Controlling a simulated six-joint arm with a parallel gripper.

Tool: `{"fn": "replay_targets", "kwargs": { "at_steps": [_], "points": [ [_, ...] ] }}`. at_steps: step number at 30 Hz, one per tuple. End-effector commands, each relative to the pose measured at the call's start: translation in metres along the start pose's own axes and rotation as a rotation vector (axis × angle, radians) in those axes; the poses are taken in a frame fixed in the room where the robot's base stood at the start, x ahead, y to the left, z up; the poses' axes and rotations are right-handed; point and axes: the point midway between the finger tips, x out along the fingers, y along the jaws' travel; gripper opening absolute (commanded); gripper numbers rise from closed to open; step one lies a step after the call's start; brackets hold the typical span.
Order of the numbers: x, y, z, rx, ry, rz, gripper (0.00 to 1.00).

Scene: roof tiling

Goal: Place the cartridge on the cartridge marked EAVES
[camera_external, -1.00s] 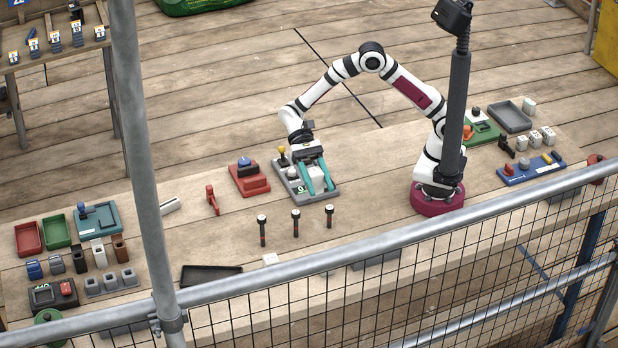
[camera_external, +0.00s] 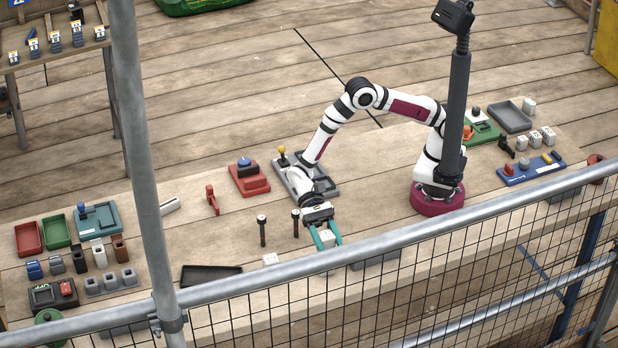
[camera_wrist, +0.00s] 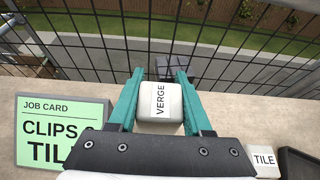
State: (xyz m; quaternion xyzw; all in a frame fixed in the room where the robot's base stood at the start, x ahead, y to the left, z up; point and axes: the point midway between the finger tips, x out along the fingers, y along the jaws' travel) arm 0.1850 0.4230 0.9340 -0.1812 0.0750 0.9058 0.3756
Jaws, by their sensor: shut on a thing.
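My gripper (camera_external: 327,240) has teal fingers and is near the table's front edge, close to the fence. In the wrist view my gripper (camera_wrist: 160,95) is shut on a white cartridge marked VERGE (camera_wrist: 160,100). This cartridge also shows between the fingers in the external view (camera_external: 327,236). A white cartridge marked TILE (camera_wrist: 263,162) is at the lower right of the wrist view, apart from my gripper. Several small white cartridges (camera_external: 536,139) stand at the right of the table, their labels too small to read. I cannot read EAVES on any cartridge.
A green job card (camera_wrist: 60,130) lies left in the wrist view. A black tray (camera_external: 210,275) lies near the front rail (camera_external: 420,242). Upright dark posts (camera_external: 262,231) stand beside my gripper. A grey station with a yellow-knobbed lever (camera_external: 282,152) is behind my arm.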

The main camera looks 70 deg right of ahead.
Motion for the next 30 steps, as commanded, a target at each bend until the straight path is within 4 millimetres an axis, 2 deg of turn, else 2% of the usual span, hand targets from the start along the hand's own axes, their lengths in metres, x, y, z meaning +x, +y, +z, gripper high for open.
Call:
{"fn": "replay_targets", "kwargs": {
  "at_steps": [3,4,9,17,19,30],
  "points": [
    [0.001,0.0,-0.002,0.001,0.0,0.0,0.0],
    [0.001,0.0,-0.003,0.001,0.0,0.0,0.51],
    [0.001,0.0,-0.002,0.0,0.0,0.0,0.79],
    [0.0,0.0,-0.001,0.0,0.0,0.0,0.79],
    [-0.005,0.0,0.001,0.0,0.0,-0.002,0.79],
    [-0.101,-0.001,0.0,0.0,0.001,-0.003,0.79]
  ]
}}
